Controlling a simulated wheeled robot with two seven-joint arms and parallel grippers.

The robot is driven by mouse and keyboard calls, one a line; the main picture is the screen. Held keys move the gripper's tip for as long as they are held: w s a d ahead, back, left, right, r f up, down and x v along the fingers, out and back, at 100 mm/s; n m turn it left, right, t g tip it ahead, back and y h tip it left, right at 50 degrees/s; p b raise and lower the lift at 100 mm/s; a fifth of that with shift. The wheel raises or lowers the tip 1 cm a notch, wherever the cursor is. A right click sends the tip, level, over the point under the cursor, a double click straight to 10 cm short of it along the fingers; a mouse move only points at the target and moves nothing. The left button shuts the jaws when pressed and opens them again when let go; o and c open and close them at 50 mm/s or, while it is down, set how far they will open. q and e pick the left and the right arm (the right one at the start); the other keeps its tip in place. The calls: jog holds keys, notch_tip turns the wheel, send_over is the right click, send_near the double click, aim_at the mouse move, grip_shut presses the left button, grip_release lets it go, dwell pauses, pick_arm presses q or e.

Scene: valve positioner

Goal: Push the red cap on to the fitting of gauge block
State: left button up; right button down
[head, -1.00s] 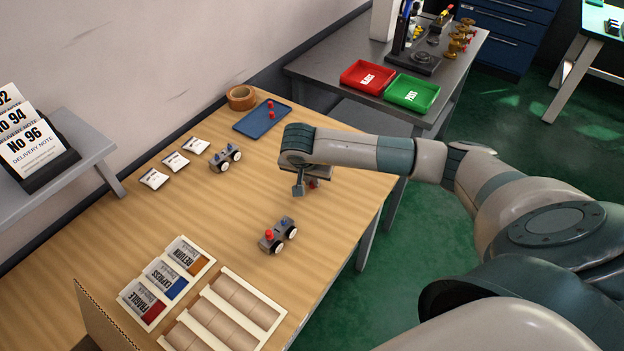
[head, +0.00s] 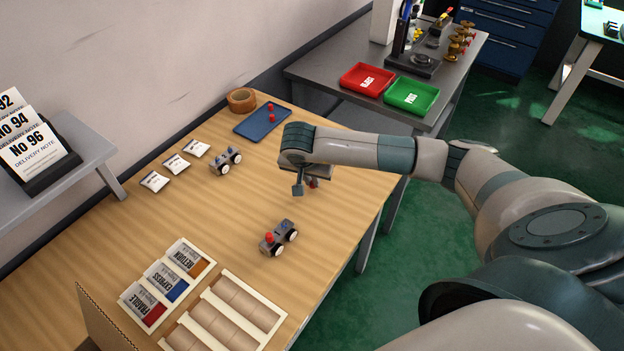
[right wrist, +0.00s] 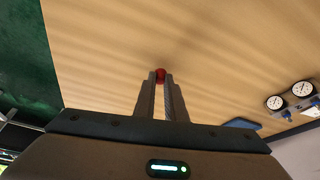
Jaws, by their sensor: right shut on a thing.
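My right gripper (head: 306,186) is above the wooden table, between the two gauge blocks. In the right wrist view its fingertips (right wrist: 160,78) are shut on a red cap (right wrist: 160,74). The nearer gauge block (head: 278,239) carries a red cap on its left fitting; its right fitting looks grey-blue. The farther gauge block (head: 225,161) stands near the white cards and has blue-grey tops; a block with two dials and blue parts shows at the right of the wrist view (right wrist: 292,98). The held cap is apart from both blocks. My left gripper is out of view.
White cards (head: 175,164) lie along the left. Label and box trays (head: 158,318) fill the front. Red (head: 367,80) and green (head: 411,96) trays stand on the grey table.

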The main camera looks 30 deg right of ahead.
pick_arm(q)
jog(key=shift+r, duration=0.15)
pick_arm(e)
jog(key=shift+r, duration=0.3)
dwell(0.5)
